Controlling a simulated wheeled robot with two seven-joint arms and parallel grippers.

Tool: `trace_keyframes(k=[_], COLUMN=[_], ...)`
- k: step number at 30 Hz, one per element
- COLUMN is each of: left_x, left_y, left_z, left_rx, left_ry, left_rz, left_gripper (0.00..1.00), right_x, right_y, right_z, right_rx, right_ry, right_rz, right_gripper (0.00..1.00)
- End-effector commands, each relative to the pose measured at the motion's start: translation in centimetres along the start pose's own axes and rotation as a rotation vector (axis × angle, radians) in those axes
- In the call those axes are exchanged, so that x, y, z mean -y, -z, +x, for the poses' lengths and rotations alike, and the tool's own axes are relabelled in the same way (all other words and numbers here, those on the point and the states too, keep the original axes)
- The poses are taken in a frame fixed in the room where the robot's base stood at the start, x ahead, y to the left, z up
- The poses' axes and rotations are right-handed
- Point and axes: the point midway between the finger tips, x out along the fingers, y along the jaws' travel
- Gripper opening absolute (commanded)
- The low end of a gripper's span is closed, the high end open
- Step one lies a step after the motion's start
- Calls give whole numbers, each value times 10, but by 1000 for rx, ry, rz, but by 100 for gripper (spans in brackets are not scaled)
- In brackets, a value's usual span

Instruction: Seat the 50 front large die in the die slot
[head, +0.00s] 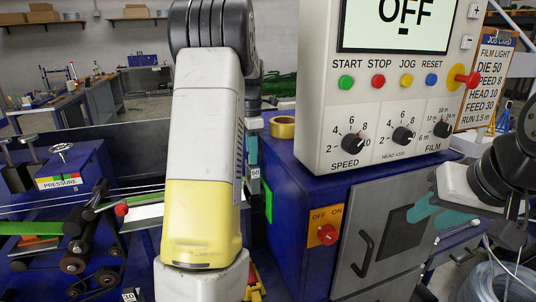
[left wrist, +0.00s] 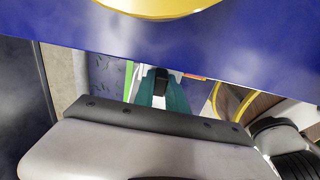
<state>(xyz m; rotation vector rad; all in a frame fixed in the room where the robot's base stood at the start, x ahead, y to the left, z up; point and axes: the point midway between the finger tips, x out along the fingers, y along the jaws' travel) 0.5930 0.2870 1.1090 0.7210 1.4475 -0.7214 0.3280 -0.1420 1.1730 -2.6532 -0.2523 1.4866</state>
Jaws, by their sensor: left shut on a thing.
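My left gripper (head: 252,160) is mostly hidden behind my left arm in the head view; a bit of teal finger shows at the arm's right edge. A small white label reading 50 (head: 255,173) shows there, on what looks like the held die. In the left wrist view the teal fingers of the gripper (left wrist: 163,88) are shut on a small dark block, the die (left wrist: 161,76). My right gripper (head: 436,214) has teal fingers in front of the grey cabinet door; its opening is unclear. I cannot make out the die slot.
A blue cabinet (head: 300,225) with a control panel (head: 385,100) stands right of my left arm. A tape roll (head: 282,127) lies on its top.

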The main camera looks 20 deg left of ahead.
Motion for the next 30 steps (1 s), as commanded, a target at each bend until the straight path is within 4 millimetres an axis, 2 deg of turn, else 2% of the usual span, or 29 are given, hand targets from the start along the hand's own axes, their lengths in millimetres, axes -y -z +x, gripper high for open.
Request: trace_keyframes(k=[19, 30], left_x=[0, 0], left_y=[0, 0], left_z=[0, 9], left_rx=[0, 0], left_ry=[-1, 0], left_rz=[0, 0], left_gripper=[0, 0], right_x=[0, 0], right_y=[0, 0], right_z=[0, 0], right_rx=[0, 0], right_ry=[0, 0], right_rz=[0, 0], right_gripper=[36, 36])
